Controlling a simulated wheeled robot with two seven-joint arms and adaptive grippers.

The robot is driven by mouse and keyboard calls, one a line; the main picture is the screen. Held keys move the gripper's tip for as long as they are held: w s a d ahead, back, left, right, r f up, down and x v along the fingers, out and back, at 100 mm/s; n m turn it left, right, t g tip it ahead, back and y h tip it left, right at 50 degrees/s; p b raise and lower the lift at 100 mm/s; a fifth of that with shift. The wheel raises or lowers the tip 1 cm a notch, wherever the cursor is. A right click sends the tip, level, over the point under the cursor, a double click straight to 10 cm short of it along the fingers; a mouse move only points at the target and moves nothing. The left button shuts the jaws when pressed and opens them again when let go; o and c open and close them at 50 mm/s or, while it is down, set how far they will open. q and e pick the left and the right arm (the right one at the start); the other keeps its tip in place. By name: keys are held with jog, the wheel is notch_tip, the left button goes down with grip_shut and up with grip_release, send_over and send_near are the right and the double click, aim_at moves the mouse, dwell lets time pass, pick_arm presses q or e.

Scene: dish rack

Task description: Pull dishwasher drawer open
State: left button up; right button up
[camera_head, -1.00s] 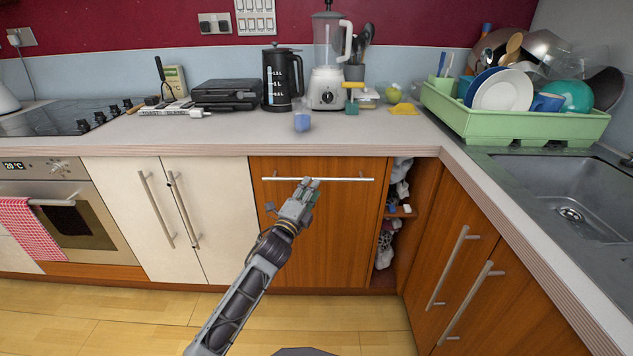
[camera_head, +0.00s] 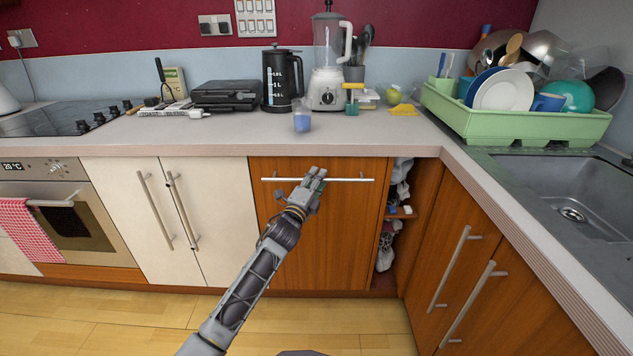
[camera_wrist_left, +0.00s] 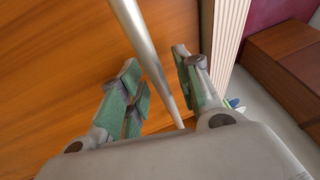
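The dishwasher drawer (camera_head: 320,235) has a wooden front under the counter and looks flush with the cabinet. Its long horizontal metal handle (camera_head: 350,180) runs near the top edge. My left gripper (camera_head: 314,174) is at the middle of the handle. In the left wrist view the handle bar (camera_wrist_left: 147,52) passes between the two green-padded fingers of the left gripper (camera_wrist_left: 160,85). The fingers are apart, with visible gaps to the bar, so the gripper looks open. My right gripper is not in view.
The counter (camera_head: 350,138) overhangs just above the drawer. An open niche (camera_head: 400,215) with stored items lies to the right, then wooden cupboard doors (camera_head: 450,250) at an angle. Pale cupboard doors (camera_head: 150,220) stand left. The floor (camera_head: 330,315) in front shows no loose objects.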

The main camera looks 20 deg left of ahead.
pick_arm(q)
jog(key=shift+c, duration=0.2)
grip_shut()
jog(key=shift+s+d, duration=0.1)
